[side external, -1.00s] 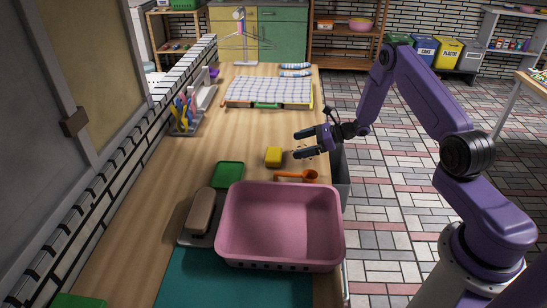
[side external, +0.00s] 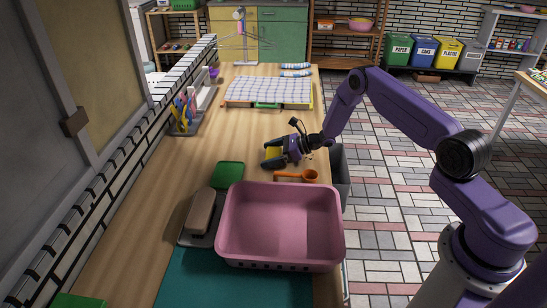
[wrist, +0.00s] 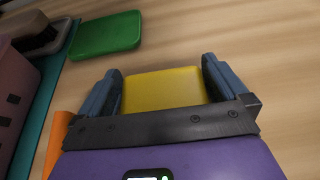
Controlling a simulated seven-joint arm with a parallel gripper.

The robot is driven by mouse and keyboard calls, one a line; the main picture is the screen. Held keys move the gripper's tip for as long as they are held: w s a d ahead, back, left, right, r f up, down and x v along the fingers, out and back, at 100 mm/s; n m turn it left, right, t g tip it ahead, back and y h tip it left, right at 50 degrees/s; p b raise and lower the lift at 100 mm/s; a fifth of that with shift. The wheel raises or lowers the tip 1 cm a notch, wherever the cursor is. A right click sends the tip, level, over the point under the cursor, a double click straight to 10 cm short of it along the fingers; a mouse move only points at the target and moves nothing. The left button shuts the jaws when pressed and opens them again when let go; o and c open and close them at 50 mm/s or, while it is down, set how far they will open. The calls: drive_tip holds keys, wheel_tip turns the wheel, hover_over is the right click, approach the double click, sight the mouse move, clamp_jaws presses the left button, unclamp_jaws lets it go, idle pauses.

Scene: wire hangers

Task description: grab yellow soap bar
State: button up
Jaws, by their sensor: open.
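The yellow soap bar (wrist: 165,90) lies on the wooden counter between my gripper's two fingers in the wrist view. In the side external view the soap bar (side external: 270,153) is partly hidden by my gripper (side external: 272,156). My gripper (wrist: 160,85) is open, with one finger on each side of the soap bar. A small gap shows on the left side; the right finger is very close to the bar, and I cannot tell if it touches.
A green block (side external: 228,174) lies left of the gripper. An orange scoop (side external: 296,176) and a pink basket (side external: 280,225) stand nearer the camera. A brown brush (side external: 201,210) is beside the basket. The counter (side external: 235,135) beyond the soap bar is clear.

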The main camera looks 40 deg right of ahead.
drive_tip(key=c, duration=0.7)
drive_tip(key=shift+r, duration=0.1)
drive_tip(key=shift+c, duration=0.3)
